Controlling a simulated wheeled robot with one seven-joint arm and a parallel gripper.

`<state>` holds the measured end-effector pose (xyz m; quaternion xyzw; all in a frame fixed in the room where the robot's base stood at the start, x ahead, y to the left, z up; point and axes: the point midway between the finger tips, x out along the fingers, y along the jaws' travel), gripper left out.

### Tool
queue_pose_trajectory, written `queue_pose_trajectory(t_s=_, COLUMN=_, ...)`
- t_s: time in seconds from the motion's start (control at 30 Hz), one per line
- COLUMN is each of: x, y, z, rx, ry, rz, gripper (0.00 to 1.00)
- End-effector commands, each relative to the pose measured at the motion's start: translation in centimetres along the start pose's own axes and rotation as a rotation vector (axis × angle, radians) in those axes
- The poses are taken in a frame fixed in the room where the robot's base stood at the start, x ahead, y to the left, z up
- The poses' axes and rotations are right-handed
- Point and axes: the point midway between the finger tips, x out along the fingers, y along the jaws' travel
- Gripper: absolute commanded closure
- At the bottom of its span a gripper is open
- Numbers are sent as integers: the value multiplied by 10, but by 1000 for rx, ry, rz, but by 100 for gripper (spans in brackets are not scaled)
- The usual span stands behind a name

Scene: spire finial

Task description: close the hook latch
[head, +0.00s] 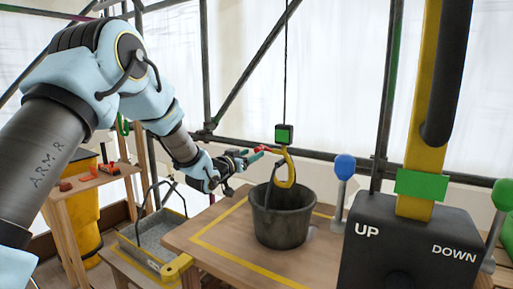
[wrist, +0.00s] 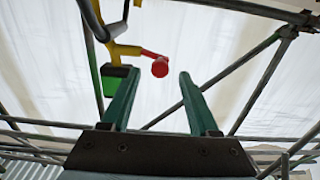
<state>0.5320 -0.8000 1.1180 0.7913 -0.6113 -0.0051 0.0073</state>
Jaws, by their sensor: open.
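A yellow hook (head: 291,170) hangs on a dark cable under a green-faced block (head: 284,134), above the bucket. A red latch (head: 263,149) sticks out from the hook's left side. In the wrist view the red latch (wrist: 159,67) reaches right from the yellow hook (wrist: 126,50), its round end appearing between my fingertips. My gripper (head: 250,157) is open, with green fingers, just left of the latch; contact cannot be told. It also shows in the wrist view (wrist: 158,80). A dark bucket (head: 283,222) stands on the table, its handle rising beside the hook.
The wooden table (head: 215,248) has a yellow outlined square. A control box (head: 405,250) marked UP and DOWN stands at right, with a blue-knobbed lever (head: 344,168) and green-knobbed lever (head: 502,195). A grey tray (head: 150,245) and side bench (head: 85,183) are at left.

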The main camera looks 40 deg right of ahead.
Motion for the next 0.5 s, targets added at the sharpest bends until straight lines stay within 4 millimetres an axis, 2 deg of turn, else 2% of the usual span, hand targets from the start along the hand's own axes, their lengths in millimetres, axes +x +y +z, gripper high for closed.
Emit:
queue_pose_trajectory(t_s=0.1, x=20, y=0, z=-2, rx=0, ry=-1, rz=0, gripper=39)
queue_pose_trajectory(t_s=0.2, x=31, y=0, z=-2, rx=0, ry=0, rz=0, gripper=39)
queue_pose_trajectory(t_s=0.5, x=41, y=-1, z=1, rx=0, ry=-1, rz=-1, gripper=39)
